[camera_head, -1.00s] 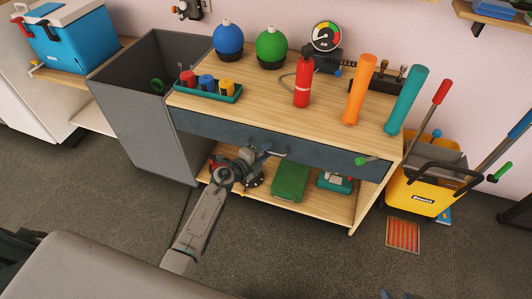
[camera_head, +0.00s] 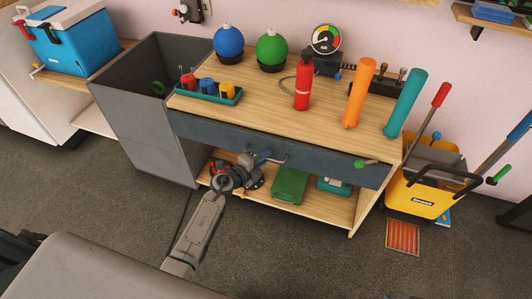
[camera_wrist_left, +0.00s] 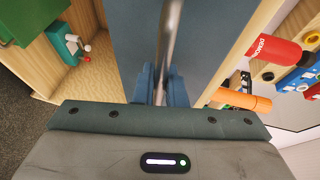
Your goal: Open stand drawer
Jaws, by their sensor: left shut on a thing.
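The stand drawer (camera_head: 330,160) has a long dark blue-grey front under the wooden top of the stand. It looks shut or almost shut; no inside shows. Its metal bar handle (camera_head: 283,158) sits near the middle of the front. My left gripper (camera_head: 264,157) is at the handle's left part. In the left wrist view, the blue fingers of my left gripper (camera_wrist_left: 162,84) are shut on the handle (camera_wrist_left: 168,35), with the drawer front (camera_wrist_left: 205,45) behind. My right gripper does not show clearly in any view.
A green box (camera_head: 290,186) lies on the lower shelf. A yellow mop bucket (camera_head: 420,193) is at the right. Floor in front is clear.

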